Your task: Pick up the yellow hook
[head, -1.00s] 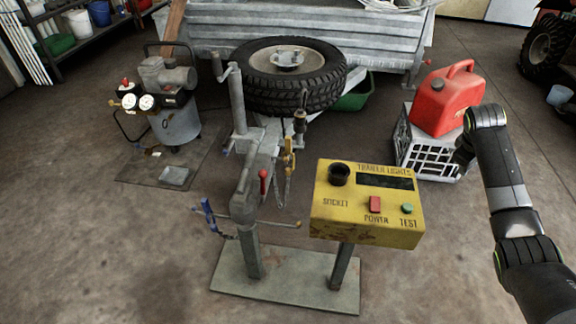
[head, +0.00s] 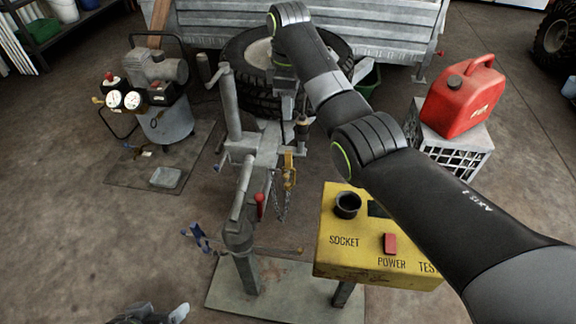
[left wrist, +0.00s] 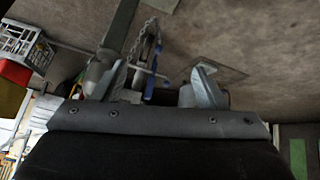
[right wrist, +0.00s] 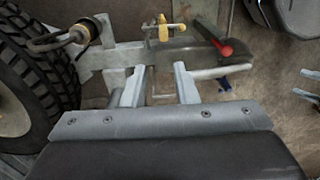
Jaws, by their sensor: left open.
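The yellow hook (head: 289,172) hangs at the side of the grey trailer tongue, with a chain below it. It also shows at the top of the right wrist view (right wrist: 163,28), beyond my right fingertips and apart from them. My right gripper (right wrist: 158,88) is open and empty, with the tongue behind its fingers. In the head view its arm reaches in from the right over the tongue, and the fingers are hard to make out. My left gripper (left wrist: 152,88) is open and empty. In the head view only part of it shows at the bottom left edge.
A red lever (right wrist: 222,47) and a blue-handled bar (head: 200,238) are near the hook. The yellow test box (head: 345,235) stands on a post at right, partly behind my right arm. The spare tyre (right wrist: 30,90) is beside the tongue. A compressor (head: 155,95) stands at left.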

